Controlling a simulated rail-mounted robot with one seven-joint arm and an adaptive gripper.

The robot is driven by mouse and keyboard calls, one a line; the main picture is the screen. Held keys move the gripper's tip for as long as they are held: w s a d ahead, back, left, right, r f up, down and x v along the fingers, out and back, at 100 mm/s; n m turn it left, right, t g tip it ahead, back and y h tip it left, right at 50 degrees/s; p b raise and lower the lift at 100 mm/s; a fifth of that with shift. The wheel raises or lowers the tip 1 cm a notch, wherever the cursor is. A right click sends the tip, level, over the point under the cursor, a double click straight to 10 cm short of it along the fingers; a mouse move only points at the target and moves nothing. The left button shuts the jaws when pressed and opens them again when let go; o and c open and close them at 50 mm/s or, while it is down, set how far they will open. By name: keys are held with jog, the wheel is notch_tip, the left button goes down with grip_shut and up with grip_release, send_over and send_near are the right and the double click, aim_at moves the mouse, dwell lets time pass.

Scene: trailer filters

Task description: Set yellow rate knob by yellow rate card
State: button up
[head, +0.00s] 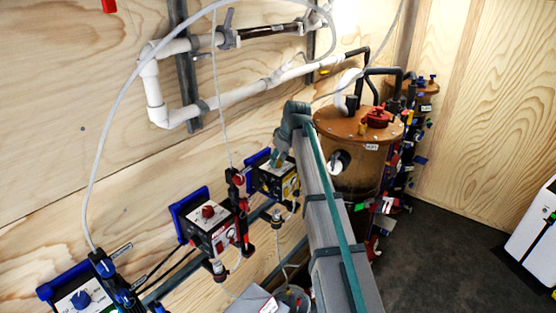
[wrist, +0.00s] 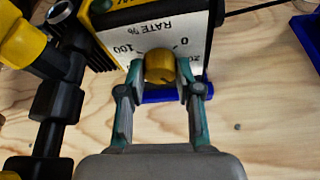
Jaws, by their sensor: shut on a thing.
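The yellow rate knob (wrist: 158,66) is in the upper middle of the wrist view, on a white dial plate (wrist: 170,30) that appears upside down. "RATE %", "100" and "0" are legible around it, and another number is partly covered at the right. My gripper (wrist: 161,78) is shut on the knob, one finger on each side. I cannot tell where the knob points. In the head view my gripper (head: 279,156) reaches the yellow-trimmed pump box (head: 283,186) on the wall and hides its knob. I cannot make out a yellow rate card in either view.
A box with a red knob (head: 208,211) and one with a blue knob (head: 80,299) stand to the left along the wall. Black and yellow pipe fittings (wrist: 55,100) lie close left of my gripper. A brown tank (head: 345,130) stands behind my arm.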

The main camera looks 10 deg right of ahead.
jog(key=shift+m, duration=0.3)
grip_shut()
jog(key=m, duration=0.1)
jog(key=m+h+b, duration=0.1)
jog(key=m, duration=0.1)
jog(key=shift+a+m+t+h, duration=0.15)
jog(key=shift+m+t+h, duration=0.15)
jog(key=m+h+b, duration=0.1)
jog(key=m+h, duration=0.1)
jog(key=m, duration=0.3)
jog(key=shift+a+m, duration=0.1)
jog(key=shift+m, duration=0.2)
jog(key=m+h+b, duration=0.1)
jog(key=m, duration=0.1)
jog(key=m+g+h+b, duration=0.1)
jog(key=m, duration=0.2)
jog(key=shift+w+a, duration=0.1)
jog(key=shift+w, duration=0.05)
jog(key=shift+m+g+h+b, duration=0.3)
jog(key=shift+m+g, duration=0.15)
jog(key=shift+m, duration=0.75)
jog(key=shift+m+g+h+b, duration=0.25)
jog(key=shift+m+g, duration=0.2)
jog(key=shift+m, duration=0.75)
jog(key=o, duration=1.1)
grip_release()
jog(key=shift+c, duration=0.2)
